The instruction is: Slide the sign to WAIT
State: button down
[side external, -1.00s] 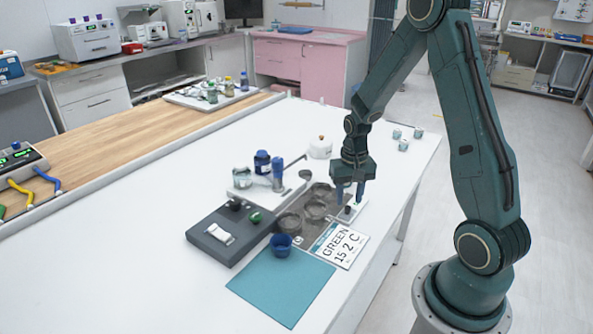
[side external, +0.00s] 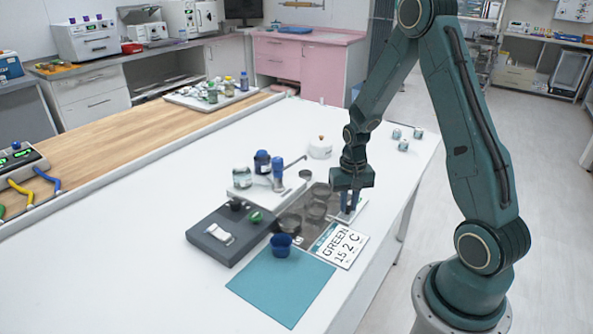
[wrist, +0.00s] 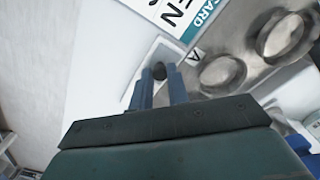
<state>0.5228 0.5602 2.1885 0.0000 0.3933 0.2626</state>
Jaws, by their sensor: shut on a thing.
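The sliding sign (side external: 359,204) is a small white plate at the right edge of the metal plate, near the table's right side. In the wrist view the sign (wrist: 138,72) shows a dark knob (wrist: 159,71) between my blue fingers. My gripper (side external: 348,211) is low over the sign, pointing down, and shut on the knob; its fingertips also show in the wrist view (wrist: 158,80). The fingers cover much of the sign. I cannot read any WAIT marking or tell the slider's position.
A metal plate (side external: 296,240) with round dishes lies just left of the sign. A blue cup (side external: 281,246) stands by a teal mat (side external: 285,285). A grey box (side external: 215,248) and bottles stand farther left.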

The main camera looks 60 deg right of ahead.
jog(key=shift+d, duration=3.45)
jog(key=c, duration=1.3)
grip_release()
jog(key=shift+c, duration=0.2)
jog(key=shift+r, duration=0.15)
notch_tip(320, 180, up, 14)
jog(key=shift+f, duration=0.2)
jog(key=shift+a, duration=0.1)
